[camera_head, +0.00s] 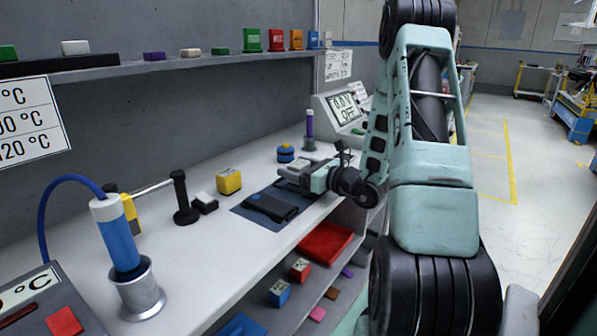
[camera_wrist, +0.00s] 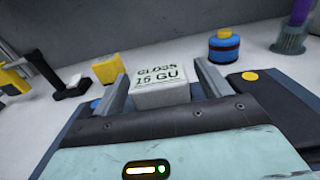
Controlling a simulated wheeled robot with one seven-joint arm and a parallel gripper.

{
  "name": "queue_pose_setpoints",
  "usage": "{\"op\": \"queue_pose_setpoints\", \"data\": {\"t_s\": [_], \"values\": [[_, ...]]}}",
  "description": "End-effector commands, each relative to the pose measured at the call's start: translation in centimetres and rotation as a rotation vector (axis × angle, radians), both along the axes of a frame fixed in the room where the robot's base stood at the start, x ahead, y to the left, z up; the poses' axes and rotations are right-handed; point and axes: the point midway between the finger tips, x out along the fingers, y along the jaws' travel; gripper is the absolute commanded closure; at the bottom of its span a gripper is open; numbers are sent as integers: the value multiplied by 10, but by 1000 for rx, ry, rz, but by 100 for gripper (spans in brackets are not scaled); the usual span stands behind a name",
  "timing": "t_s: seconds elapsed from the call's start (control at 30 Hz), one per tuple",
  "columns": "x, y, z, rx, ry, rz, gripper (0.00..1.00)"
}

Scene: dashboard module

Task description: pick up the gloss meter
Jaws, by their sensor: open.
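The gloss meter (camera_wrist: 160,90) is a small light grey box in the wrist view, with "GLOSS 15 GU" on its sloped top face. It sits between the two fingers of my open gripper (camera_wrist: 165,84), and its lower front is hidden by the gripper body. Gaps show on both sides near its top; I cannot tell whether the fingers touch it lower down. In the head view my gripper (camera_head: 297,176) is low over the bench at the dark blue mat (camera_head: 246,213), and I cannot make out the gloss meter clearly there.
A yellow block (camera_head: 229,181), a blue-and-yellow puck (camera_head: 285,153) and a purple-topped holder (camera_head: 309,130) stand nearby. A display unit (camera_head: 342,108) stands behind. Below the bench is a red tray (camera_head: 325,242).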

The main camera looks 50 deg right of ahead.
Motion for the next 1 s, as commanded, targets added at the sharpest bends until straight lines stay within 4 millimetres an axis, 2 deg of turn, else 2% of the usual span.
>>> {"op": "queue_pose_setpoints", "data": {"t_s": [0.13, 0.37, 0.4, 0.57, 0.67, 0.87, 1.0], "values": [[14, 1, 0, 0, 1, 0, 24], [16, 1, 0, 0, 1, -1, 24], [15, 1, 0, 0, 1, -1, 29], [15, 1, 0, 0, 1, -1, 74], [15, 1, 0, 0, 0, -1, 80], [15, 1, 1, -1, 0, 0, 80], [15, 1, 9, -3, -2, 0, 80]]}}
